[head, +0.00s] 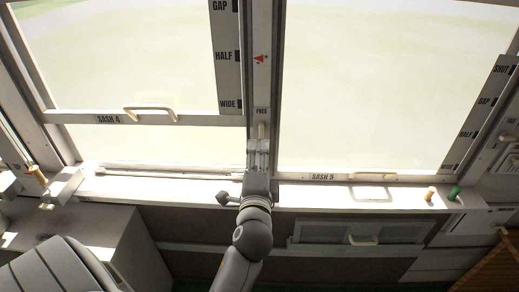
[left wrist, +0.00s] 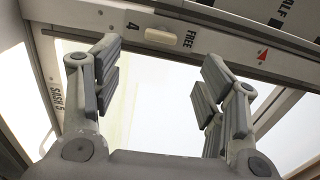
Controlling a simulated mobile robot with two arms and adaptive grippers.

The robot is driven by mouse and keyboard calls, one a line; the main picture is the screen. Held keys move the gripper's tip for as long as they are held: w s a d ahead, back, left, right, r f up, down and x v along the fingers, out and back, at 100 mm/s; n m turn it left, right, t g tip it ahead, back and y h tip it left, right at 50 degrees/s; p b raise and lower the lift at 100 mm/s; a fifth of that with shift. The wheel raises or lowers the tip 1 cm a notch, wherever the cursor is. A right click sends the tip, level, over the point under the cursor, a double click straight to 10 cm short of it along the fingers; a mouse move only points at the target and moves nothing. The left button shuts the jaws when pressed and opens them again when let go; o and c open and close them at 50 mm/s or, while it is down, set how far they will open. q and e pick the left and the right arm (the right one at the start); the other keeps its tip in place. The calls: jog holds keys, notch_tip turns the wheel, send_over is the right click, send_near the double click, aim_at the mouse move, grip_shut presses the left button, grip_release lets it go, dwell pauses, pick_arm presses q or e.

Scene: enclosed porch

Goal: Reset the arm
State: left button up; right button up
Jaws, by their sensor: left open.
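My left arm (head: 235,262) reaches up from the bottom middle of the head view toward the post between two windows. Its gripper (head: 258,146) is in front of the post, just below the FREE label. In the left wrist view the gripper (left wrist: 160,75) has its fingers spread wide, with nothing held between them. A pale lever (left wrist: 168,37) on the post shows beyond the fingertips, beside the FREE label; it also shows in the head view (head: 261,130). I cannot tell whether a finger touches the post. My right gripper is not in view.
Sash 4 (head: 200,119) stands raised near its WIDE mark, with a handle (head: 150,110). Sash 5 (head: 300,177) is down at the sill. A yellow peg (head: 430,193) and a green peg (head: 453,192) stand at right. A drawer (head: 325,233) and a chair (head: 62,268) are below.

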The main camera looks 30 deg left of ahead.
pick_arm(q)
jog(key=shift+s+d, duration=0.2)
jog(key=shift+s, duration=0.05)
dwell(0.4)
jog(key=w+d+f+g+h, duration=0.1)
jog(key=d+f+h, duration=0.25)
jog(key=f, duration=0.75)
jog(key=w+d+f+g+h, duration=0.15)
jog(key=d+f, duration=0.25)
jog(key=f, duration=0.6)
jog(key=s+d+f+n+g+h, duration=0.1)
jog(key=s+d+f+g+h, duration=0.15)
jog(key=f, duration=0.65)
jog(key=s+d+f+g+h, duration=0.1)
jog(key=s+f, duration=0.3)
jog(key=f, duration=0.5)
jog(key=s+f+n+g+h, duration=0.1)
jog(key=s+f+n+g, duration=0.3)
jog(key=s+f, duration=1.4)
jog(key=s+a+f+n+g, duration=0.1)
jog(key=s+f, duration=0.3)
jog(key=s, duration=0.6)
jog(key=s+a+f+n+g, duration=0.2)
jog(key=s+f+n+g, duration=0.1)
jog(key=s, duration=0.7)
jog(key=shift+a+f, duration=0.15)
jog(key=shift+f, duration=0.2)
